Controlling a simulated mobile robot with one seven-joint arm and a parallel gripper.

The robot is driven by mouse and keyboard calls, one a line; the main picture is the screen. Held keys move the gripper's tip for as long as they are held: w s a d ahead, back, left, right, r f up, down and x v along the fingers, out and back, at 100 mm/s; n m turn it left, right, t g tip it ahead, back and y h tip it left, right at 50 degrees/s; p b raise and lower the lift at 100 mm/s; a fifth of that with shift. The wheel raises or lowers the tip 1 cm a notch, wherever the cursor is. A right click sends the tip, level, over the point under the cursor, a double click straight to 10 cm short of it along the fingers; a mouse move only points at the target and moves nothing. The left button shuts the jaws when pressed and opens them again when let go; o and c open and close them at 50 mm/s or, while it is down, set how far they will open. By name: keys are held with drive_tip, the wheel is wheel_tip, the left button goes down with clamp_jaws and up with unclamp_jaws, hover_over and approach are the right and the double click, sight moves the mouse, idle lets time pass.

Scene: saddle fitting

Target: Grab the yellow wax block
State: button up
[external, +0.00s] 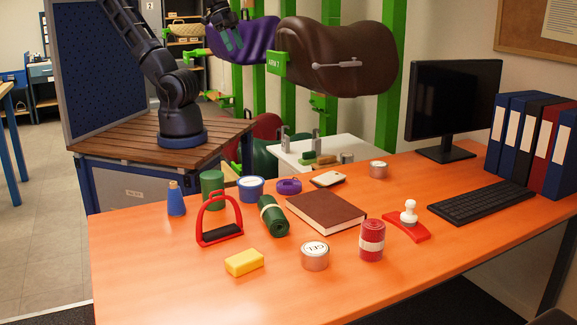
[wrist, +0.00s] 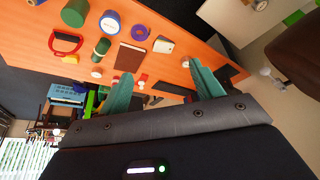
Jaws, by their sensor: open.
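The yellow wax block (external: 244,262) lies flat on the orange table near its front left, in front of the red stirrup (external: 219,222). In the wrist view a small yellow patch beside the stirrup looks like the same wax block (wrist: 71,59). My gripper (external: 230,42) is raised high at the back, far from the block, in front of the purple saddle. In the wrist view its two teal fingers (wrist: 163,85) are spread apart with nothing held between them.
The table's front left corner is clear. A brown saddle (external: 340,58) hangs beside my gripper.

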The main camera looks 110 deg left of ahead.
drive_tip(key=o, duration=0.8)
drive_tip(key=shift+c, duration=0.2)
drive_tip(key=w+d+f+m+h, duration=0.1)
drive_tip(key=w+d, duration=0.4)
drive_tip(key=w, duration=0.3)
drive_tip(key=w+d+f+m, duration=0.1)
drive_tip(key=w+d, duration=0.4)
drive_tip(key=w, duration=0.2)
drive_tip(key=m+g, duration=0.2)
drive_tip(key=m, duration=0.3)
hover_over(243, 256)
drive_tip(key=s+a, duration=0.1)
drive_tip(key=s, duration=0.2)
drive_tip(key=s+a+f+x, duration=0.1)
drive_tip(key=s+x, duration=0.2)
drive_tip(key=x, duration=1.3)
drive_tip(key=s+a+f+x, duration=0.15)
drive_tip(key=s+x, duration=0.25)
drive_tip(key=x, duration=1.1)
drive_tip(key=shift+h, duration=0.4)
drive_tip(key=shift+w+a+x, duration=0.15)
drive_tip(key=shift+x, duration=1.5)
drive_tip(key=shift+w+a+x, duration=0.1)
drive_tip(key=shift+w+x, duration=0.05)
drive_tip(key=shift+x, duration=1.5)
drive_tip(key=shift+w+a+x, duration=0.1)
drive_tip(key=shift+a+x, duration=0.05)
drive_tip(key=shift+x, duration=1.45)
